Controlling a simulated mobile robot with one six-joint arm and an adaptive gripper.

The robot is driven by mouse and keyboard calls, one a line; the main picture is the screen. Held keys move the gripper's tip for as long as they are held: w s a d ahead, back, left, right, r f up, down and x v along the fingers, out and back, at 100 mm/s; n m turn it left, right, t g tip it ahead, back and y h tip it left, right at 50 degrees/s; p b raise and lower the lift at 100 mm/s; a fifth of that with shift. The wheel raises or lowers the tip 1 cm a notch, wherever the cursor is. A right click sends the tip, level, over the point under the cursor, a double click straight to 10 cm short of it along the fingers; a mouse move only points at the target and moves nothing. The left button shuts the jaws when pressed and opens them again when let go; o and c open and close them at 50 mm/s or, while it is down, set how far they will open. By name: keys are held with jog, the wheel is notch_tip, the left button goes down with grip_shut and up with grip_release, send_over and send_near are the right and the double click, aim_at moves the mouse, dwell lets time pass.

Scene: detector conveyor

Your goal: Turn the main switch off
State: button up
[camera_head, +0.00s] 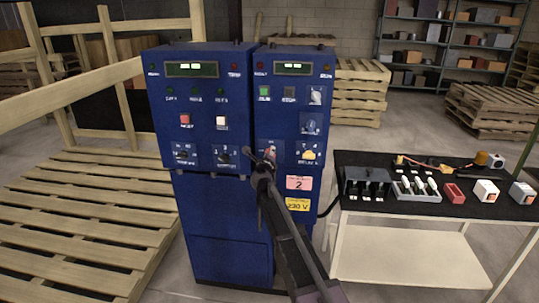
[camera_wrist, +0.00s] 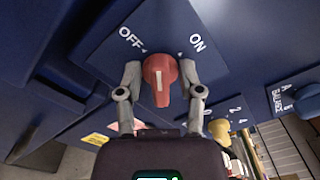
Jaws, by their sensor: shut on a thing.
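The main switch (camera_wrist: 160,72) is a red knob with a white line, on a blue panel plate. In the wrist view, "OFF" is printed up-left of it and "ON" up-right. The white line runs nearly upright in the picture; which label it stands for is hard to tell. My gripper (camera_wrist: 160,82) has one finger on each side of the knob and is shut on it. In the head view my gripper (camera_head: 264,161) is at the blue cabinet (camera_head: 230,220), near the lower middle of its panels, and hides part of the switch.
Other knobs sit close by, including a yellow one (camera_head: 309,155) to the right. Small displays, lamps and buttons are above. A table (camera_head: 400,213) with several parts stands right of the cabinet. Wooden pallets (camera_head: 75,215) lie at left; shelves (camera_head: 440,45) stand behind.

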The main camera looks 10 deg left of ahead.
jog(key=n, duration=0.3)
jog(key=shift+f+n, duration=0.1)
jog(key=shift+n, duration=0.2)
jog(key=shift+a+n, duration=0.1)
jog(key=shift+n, duration=1.7)
jog(key=o, duration=0.8)
jog(key=shift+c, duration=0.2)
jog(key=shift+s, duration=0.15)
jog(key=s, duration=1.1)
jog(key=shift+s+a, duration=0.25)
jog(key=shift+s, duration=0.15)
